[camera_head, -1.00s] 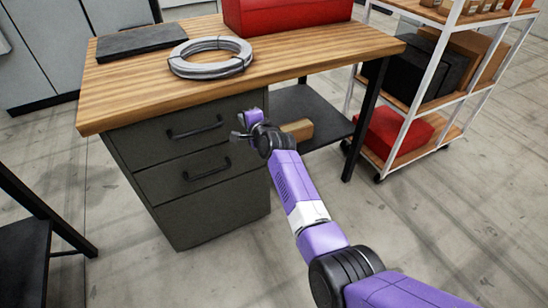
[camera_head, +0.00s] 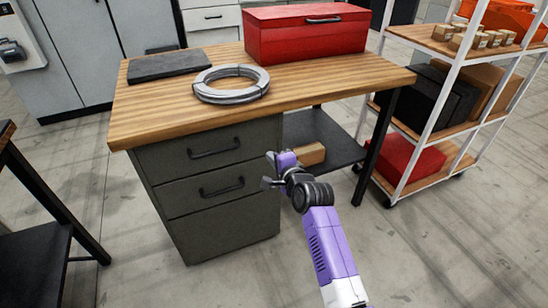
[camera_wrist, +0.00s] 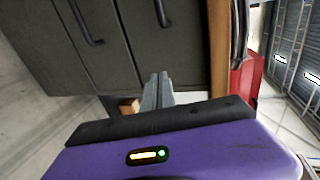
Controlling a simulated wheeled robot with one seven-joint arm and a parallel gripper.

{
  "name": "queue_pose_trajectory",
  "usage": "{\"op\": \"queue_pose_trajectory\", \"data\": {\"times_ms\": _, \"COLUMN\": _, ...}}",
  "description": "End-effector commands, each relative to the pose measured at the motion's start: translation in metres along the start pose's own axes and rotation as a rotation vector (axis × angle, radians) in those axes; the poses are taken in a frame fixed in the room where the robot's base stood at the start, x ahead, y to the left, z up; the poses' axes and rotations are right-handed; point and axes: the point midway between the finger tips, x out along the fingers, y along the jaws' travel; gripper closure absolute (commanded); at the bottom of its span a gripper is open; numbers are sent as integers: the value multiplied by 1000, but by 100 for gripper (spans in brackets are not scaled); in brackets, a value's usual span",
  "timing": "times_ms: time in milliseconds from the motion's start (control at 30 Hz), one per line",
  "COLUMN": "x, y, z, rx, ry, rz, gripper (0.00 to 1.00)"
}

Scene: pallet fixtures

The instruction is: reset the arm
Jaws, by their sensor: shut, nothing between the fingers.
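My purple arm reaches up from the lower right in the head view. My gripper (camera_head: 268,170) is at its end, in front of the right side of the grey drawer cabinet (camera_head: 215,215) and below the tabletop. In the wrist view my gripper (camera_wrist: 157,90) shows its fingers together, with nothing held between them. The cabinet's drawers with dark handles (camera_wrist: 85,22) fill the upper left of the wrist view. Both drawers look shut.
The wooden workbench (camera_head: 150,112) bears a coil of cable (camera_head: 232,94), a dark flat slab (camera_head: 168,65) and a red toolbox (camera_head: 310,40). A brown box (camera_head: 311,154) lies on its lower shelf. A white-framed shelf cart (camera_head: 440,100) stands right. Floor in front is open.

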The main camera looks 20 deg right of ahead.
Motion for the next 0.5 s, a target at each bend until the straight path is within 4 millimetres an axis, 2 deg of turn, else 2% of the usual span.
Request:
{"op": "queue_pose_trajectory", "data": {"times_ms": 133, "x": -10, "y": 0, "z": 1, "rx": 0, "ry": -1, "rz": 0, "gripper": 100}}
{"op": "queue_pose_trajectory", "data": {"times_ms": 367, "x": -12, "y": 0, "z": 0, "rx": -22, "ry": 0, "rz": -2, "gripper": 100}}
{"op": "queue_pose_trajectory", "data": {"times_ms": 467, "x": -12, "y": -6, "z": -2, "rx": -89, "ry": 11, "rz": -24, "gripper": 100}}
{"op": "queue_pose_trajectory", "data": {"times_ms": 500, "x": -13, "y": -14, "z": -4, "rx": -132, "ry": 21, "rz": -47, "gripper": 100}}
